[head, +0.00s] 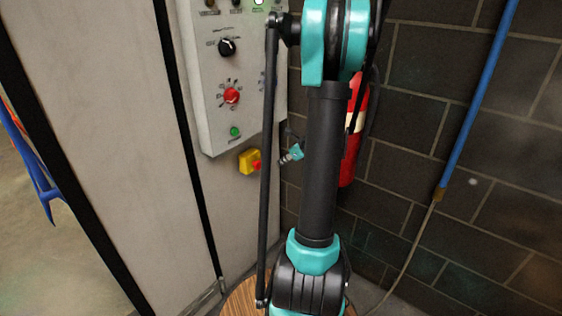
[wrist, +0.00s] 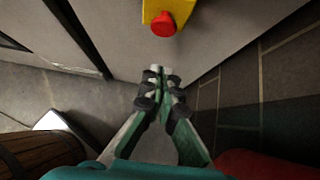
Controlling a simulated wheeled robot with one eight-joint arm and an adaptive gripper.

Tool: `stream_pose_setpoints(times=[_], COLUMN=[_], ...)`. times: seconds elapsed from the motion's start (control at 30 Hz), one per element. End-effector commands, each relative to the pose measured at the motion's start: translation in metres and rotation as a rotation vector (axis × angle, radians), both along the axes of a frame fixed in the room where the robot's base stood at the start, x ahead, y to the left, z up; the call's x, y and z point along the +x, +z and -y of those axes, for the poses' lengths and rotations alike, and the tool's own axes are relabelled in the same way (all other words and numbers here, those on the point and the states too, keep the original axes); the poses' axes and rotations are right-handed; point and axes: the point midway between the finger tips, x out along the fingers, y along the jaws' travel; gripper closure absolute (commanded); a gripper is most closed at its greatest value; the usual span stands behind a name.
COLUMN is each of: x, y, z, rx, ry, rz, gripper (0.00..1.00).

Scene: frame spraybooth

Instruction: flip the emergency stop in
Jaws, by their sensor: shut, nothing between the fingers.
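The emergency stop is a red button on a yellow box (head: 247,161), mounted on the pale wall below the grey control panel. In the wrist view its red button (wrist: 163,25) shows at the top, with part of the yellow box (wrist: 178,8) cut off by the edge. My gripper (wrist: 159,72) is shut and empty, its fingertips together a little below the button in the picture and apart from it. In the head view my gripper (head: 290,155) shows small, to the right of the button, partly hidden by my arm.
The grey control panel (head: 212,130) has a black knob (head: 227,47), a red knob (head: 232,95) and a green button (head: 235,132). A red extinguisher (head: 350,165) hangs behind my arm. A round wooden top (head: 240,298) stands below. A blue pole (head: 478,100) is at the right.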

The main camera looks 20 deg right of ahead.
Motion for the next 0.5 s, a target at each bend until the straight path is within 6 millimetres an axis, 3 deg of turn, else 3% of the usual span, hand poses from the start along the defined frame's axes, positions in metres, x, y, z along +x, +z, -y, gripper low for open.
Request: stream_pose_setpoints(times=[0.4, 0.5], x=[0.043, 0.055], y=[-0.05, -0.051], z=[-0.025, -0.034], rx=[-0.001, 0.0], ry=[0.002, 0.004], rz=[0.0, 0.0], gripper=[1.0, 1.0])
